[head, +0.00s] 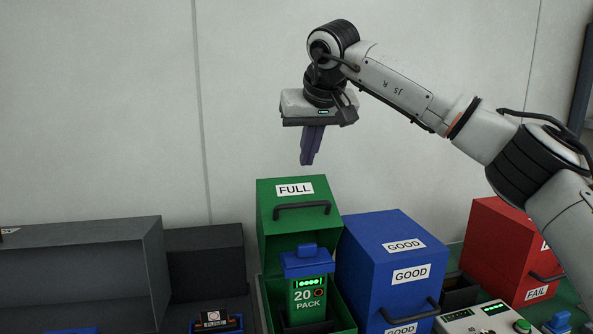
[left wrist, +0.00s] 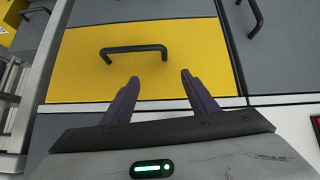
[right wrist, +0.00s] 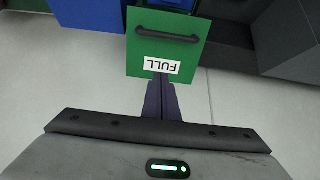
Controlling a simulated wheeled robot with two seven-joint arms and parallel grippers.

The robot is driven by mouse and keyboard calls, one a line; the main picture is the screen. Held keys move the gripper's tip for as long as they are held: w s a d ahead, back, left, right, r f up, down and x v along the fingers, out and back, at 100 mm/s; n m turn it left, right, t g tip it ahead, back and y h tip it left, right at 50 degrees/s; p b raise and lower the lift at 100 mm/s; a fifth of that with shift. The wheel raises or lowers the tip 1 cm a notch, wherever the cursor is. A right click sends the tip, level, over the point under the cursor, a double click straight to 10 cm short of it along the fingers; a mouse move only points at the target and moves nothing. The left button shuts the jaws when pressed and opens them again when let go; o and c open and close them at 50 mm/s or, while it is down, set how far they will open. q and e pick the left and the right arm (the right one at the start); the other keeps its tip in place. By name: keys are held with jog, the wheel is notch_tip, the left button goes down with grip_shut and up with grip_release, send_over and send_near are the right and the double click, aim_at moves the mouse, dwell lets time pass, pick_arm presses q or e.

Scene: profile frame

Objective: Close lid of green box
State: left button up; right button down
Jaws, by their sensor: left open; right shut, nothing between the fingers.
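The green box (head: 263,292) stands in the lower middle of the head view. Its green lid (head: 299,208), with a black handle and a FULL label, stands raised upright at the back. A green pack with a blue top (head: 306,286), marked 20 PACK, is inside the box. My right gripper (head: 308,163) is shut and empty, pointing down above the raised lid. In the right wrist view the lid (right wrist: 152,50) is just beyond the fingertips; I cannot tell whether they touch. My left gripper (left wrist: 160,80) is open and empty, in front of a yellow drawer front (left wrist: 85,60) with a black handle.
A blue box (head: 370,270) labelled GOOD stands right of the green box. A red box (head: 490,240) labelled FAIL is farther right. A button panel (head: 480,320) is at the lower right. Dark grey containers (head: 75,270) stand left. The wall is behind.

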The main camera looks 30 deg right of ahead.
jog(key=p, duration=0.1)
send_near(299, 194)
jog(key=x, duration=0.4)
jog(key=shift+w+f, duration=0.15)
jog(key=shift+f, duration=0.1)
jog(key=s, duration=0.2)
jog(key=shift+s+a+f, duration=0.15)
jog(key=shift+s+a, duration=0.15)
jog(key=shift+s, duration=0.05)
jog(key=shift+s+a+f, duration=0.15)
jog(key=shift+s+f, duration=0.05)
jog(key=shift+s, duration=0.4)
